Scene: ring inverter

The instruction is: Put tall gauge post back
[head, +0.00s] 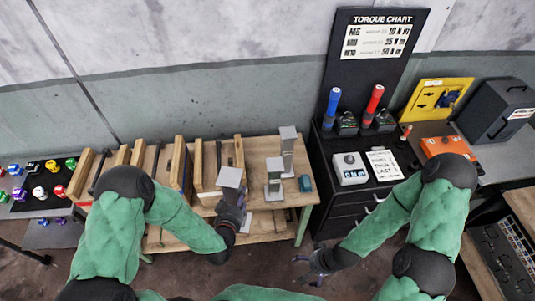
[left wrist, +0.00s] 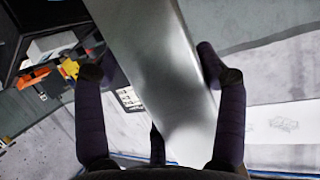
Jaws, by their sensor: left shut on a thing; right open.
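A grey metal gauge post (head: 230,177) is held upright in my left gripper (head: 232,208), in front of the wooden bench. In the left wrist view the post (left wrist: 160,70) runs between the dark fingers, and its lower end is out of view. Two similar grey posts stand on the right part of the bench: one farther back (head: 288,140) and a shorter-looking one (head: 274,166) in front of it. My right gripper (head: 312,262) is open and empty, low in front of the black cabinet.
The black cabinet (head: 325,205) with blue and red tools stands to the right. Coloured knobs sit on a left board.

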